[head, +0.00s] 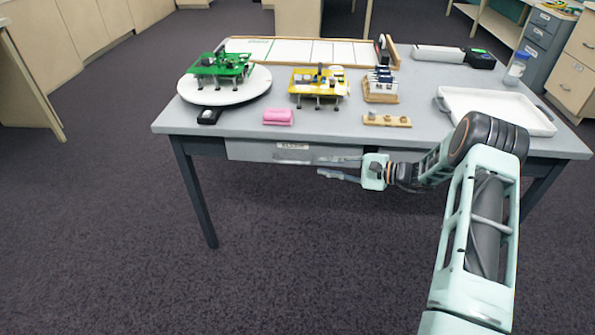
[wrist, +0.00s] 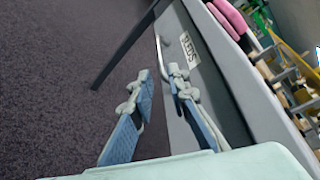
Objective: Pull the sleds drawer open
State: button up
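The sleds drawer (head: 245,151) is a grey front under the near edge of the table, and it looks closed. Its white label (head: 292,146) reads SLEDS in the wrist view (wrist: 189,49). A thin pale bar handle (wrist: 159,52) stands out from the drawer front. My gripper (head: 322,165) is open and reaches in from the right, level with the drawer. In the wrist view my gripper's two fingertips (wrist: 158,73) lie on either side of the handle's near end, apart from each other. I cannot tell whether either finger touches the handle.
On the grey table (head: 420,153) stand a white turntable (head: 250,93) with a green board, a yellow board (head: 318,84), a pink block (head: 278,117), a wooden peg strip (head: 387,121) and a white tray (head: 490,97). The carpet before the drawer is clear.

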aim_at(300, 163)
jog(key=b+x, duration=0.1)
jog(key=x, duration=0.9)
jog(key=shift+w+a+b, duration=0.2)
jog(key=shift+a+b, duration=0.2)
jog(key=shift+c, duration=0.3)
grip_shut()
